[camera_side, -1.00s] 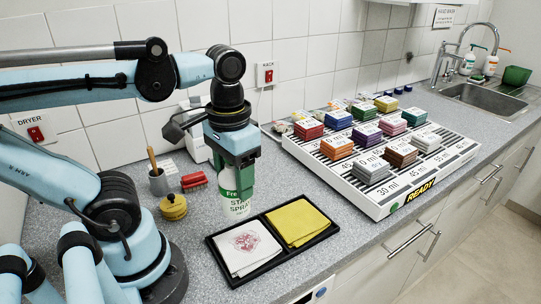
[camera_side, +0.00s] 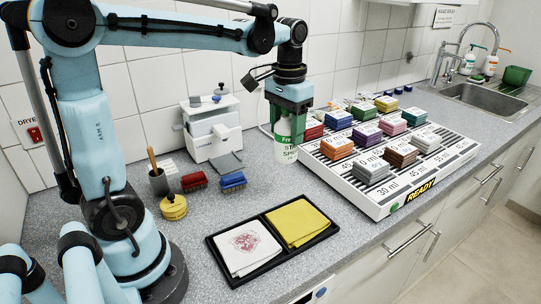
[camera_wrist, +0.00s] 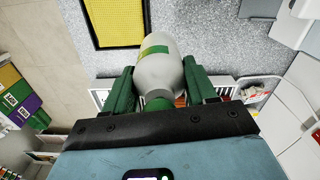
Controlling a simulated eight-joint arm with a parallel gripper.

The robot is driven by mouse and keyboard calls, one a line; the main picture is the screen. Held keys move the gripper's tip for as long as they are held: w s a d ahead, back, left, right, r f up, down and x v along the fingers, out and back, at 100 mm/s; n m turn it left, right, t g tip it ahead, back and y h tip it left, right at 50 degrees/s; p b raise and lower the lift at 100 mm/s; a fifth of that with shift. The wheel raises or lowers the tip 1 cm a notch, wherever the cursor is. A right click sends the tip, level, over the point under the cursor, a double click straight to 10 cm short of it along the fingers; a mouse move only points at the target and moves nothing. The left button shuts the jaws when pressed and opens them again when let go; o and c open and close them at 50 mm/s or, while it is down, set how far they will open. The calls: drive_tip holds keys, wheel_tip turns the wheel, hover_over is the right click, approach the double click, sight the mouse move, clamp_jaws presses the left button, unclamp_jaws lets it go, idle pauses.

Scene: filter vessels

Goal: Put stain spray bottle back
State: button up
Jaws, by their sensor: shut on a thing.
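The stain spray bottle (camera_side: 286,152) is white with a green label and hangs upright from my gripper (camera_side: 290,122). It shows at the left end of the white striped rack (camera_side: 346,190) in the side view; whether it is over the rack or beside it I cannot tell. In the wrist view the bottle (camera_wrist: 160,70) lies between the two green fingers of my gripper (camera_wrist: 160,90), which are shut on it. Its neck and upper part are partly hidden by the fingers.
Rows of coloured boxes (camera_side: 370,135) stand on the rack. A black tray (camera_side: 283,262) holds a white cloth and a yellow cloth. A white box (camera_side: 212,125), a blue brush (camera_side: 232,180), a red brush (camera_side: 194,181) and a yellow tin (camera_side: 173,207) stand at left. Counter between tray and rack is bare.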

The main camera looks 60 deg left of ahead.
drive_tip(key=shift+w+a+f, duration=0.6)
drive_tip(key=shift+a+f, duration=1.45)
drive_tip(key=shift+a, duration=0.3)
drive_tip(key=shift+w+a+f, duration=0.65)
drive_tip(key=shift+a+f, duration=1.4)
drive_tip(key=shift+a, duration=0.35)
drive_tip(key=shift+w+a+f, duration=0.6)
drive_tip(key=shift+a+f, duration=1.45)
drive_tip(key=shift+a, duration=0.3)
drive_tip(key=shift+f, duration=0.15)
drive_tip(key=o, duration=1.4)
